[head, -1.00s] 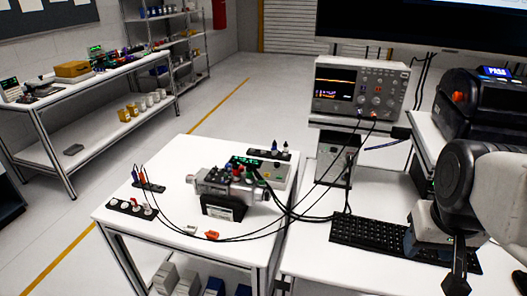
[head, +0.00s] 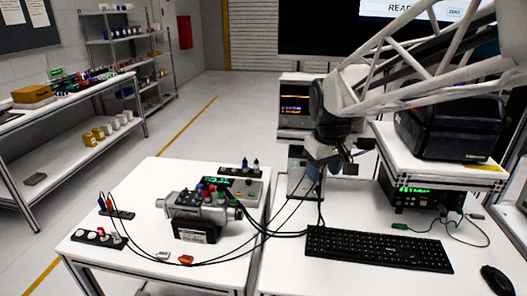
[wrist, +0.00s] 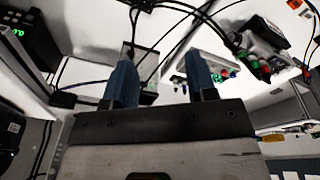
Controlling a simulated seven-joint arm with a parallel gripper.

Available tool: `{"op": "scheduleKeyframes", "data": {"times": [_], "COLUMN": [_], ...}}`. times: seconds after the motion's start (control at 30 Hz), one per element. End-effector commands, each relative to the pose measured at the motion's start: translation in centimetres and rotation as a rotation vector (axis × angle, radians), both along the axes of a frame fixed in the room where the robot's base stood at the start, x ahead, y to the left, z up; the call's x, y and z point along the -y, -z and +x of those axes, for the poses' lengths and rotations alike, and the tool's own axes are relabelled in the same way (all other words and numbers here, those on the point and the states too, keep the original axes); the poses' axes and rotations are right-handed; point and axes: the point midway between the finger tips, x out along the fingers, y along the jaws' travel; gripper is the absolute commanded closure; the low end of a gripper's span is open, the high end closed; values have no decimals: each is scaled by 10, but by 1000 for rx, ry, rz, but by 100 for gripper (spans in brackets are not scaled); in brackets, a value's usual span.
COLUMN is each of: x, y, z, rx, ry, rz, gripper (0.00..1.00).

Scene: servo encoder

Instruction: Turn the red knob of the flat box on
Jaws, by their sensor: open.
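The flat light-grey box (head: 252,190) lies on the left table behind a metal servo unit (head: 190,207), which hides part of it. It has a green lit display. In the wrist view the flat box (wrist: 208,62) shows near the upper middle, with small red and green parts at its edge; I cannot tell for sure which one is the red knob. My gripper (head: 322,170) hangs above the white bench, to the right of the box and apart from it. In the wrist view its two blue fingers (wrist: 160,80) are spread, with nothing held between them.
A keyboard (head: 378,248) and a mouse (head: 497,281) lie on the bench. A raised shelf (head: 440,172) stands at right.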

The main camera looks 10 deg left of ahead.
Motion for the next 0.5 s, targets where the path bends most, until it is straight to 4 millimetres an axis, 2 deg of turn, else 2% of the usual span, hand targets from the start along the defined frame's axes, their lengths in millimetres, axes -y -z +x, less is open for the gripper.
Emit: {"op": "scheduleKeyframes", "data": {"times": [0.1, 0.5], "x": [-23, -105], "y": [5, 29], "z": [25, 98], "rx": [-11, -40], "ry": [-62, -264], "rz": [-7, -28], "gripper": [48, 48]}}
